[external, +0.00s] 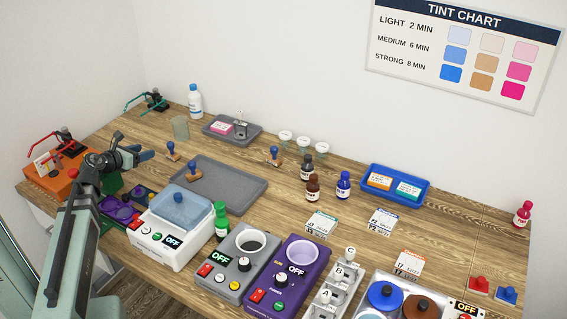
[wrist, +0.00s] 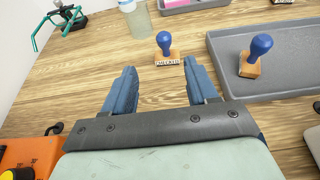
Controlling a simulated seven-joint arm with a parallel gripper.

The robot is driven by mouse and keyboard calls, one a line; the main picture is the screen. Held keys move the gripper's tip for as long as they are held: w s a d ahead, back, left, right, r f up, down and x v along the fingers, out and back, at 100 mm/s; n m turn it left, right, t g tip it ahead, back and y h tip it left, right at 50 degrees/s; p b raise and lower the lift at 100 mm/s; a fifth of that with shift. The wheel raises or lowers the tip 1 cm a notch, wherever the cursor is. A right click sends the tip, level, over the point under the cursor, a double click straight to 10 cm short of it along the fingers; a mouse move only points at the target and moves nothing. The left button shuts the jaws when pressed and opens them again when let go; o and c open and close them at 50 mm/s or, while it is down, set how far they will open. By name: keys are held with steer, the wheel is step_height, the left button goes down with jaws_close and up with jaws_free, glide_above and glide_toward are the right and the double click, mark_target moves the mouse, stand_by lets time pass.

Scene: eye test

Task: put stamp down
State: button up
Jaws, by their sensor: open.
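Several stamps with blue knobs and wooden blocks are in view. One stamp (external: 171,150) stands upright on the table; in the wrist view this stamp (wrist: 165,48) is just beyond my fingertips, with lettering on its block. A second stamp (external: 193,171) stands on the left part of the grey tray (external: 230,190) and shows in the wrist view (wrist: 255,56) to the right of my fingers. A third stamp (external: 275,156) stands behind the tray. My gripper (external: 143,152) is open; in the wrist view nothing is between its blue fingers (wrist: 160,70).
A clear beaker (external: 180,128) and a white bottle (external: 195,101) stand behind. A small grey tray (external: 247,135) holds a pink pad. A white device (external: 165,240) and a green bottle (external: 221,222) stand in front. Most of the large grey tray is bare.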

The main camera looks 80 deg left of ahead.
mark_target(168, 145)
steer(key=x, duration=0.7)
steer(key=shift+w+a+f, duration=0.1)
steer(key=shift+w+a, duration=0.05)
steer(key=shift+a, duration=0.05)
steer(key=shift+w+d+x, duration=0.1)
steer(key=shift+w+x, duration=0.05)
steer(key=shift+x, duration=1.45)
steer(key=shift+w+d+x, duration=0.1)
steer(key=shift+d+x, duration=0.05)
steer(key=shift+x, duration=1.45)
steer(key=c, duration=1)
